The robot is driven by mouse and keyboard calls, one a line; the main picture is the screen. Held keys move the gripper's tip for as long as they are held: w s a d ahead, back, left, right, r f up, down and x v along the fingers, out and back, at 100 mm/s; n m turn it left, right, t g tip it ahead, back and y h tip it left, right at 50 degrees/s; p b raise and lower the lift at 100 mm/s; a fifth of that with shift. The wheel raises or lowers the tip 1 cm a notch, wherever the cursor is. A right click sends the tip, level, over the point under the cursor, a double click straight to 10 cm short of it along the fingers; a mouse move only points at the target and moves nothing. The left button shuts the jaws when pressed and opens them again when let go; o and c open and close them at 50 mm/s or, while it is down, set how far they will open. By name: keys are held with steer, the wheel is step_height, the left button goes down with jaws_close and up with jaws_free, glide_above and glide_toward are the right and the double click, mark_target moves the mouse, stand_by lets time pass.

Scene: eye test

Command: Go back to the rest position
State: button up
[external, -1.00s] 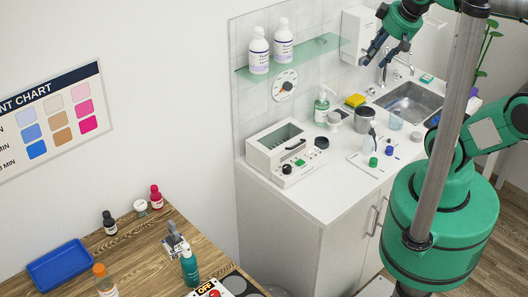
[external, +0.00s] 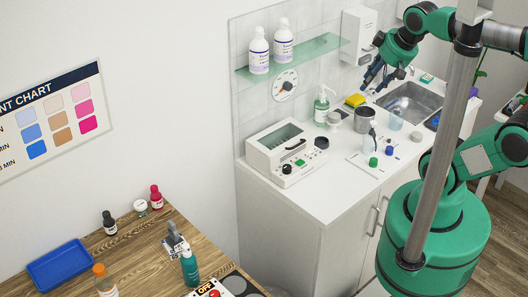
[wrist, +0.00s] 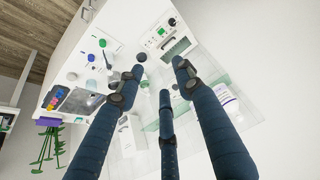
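My gripper (external: 376,80) hangs in the air over the back of the white counter (external: 312,200), left of the sink (external: 410,103). In the wrist view its three dark blue fingers (wrist: 160,78) are spread apart, with nothing held between them. My green arm reaches in from the right of the external view. No marker for a rest position shows.
A glass shelf (external: 290,58) with two white bottles (external: 259,50) is on the wall left of the gripper. Below are a soap bottle (external: 321,107), a yellow sponge (external: 355,100), a grey cup (external: 364,119) and a white device (external: 287,147). A wall dispenser (external: 357,36) hangs close behind.

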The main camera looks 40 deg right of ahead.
step_height(320, 180, down, 9)
steer(key=b, duration=0.8)
stand_by(0.9)
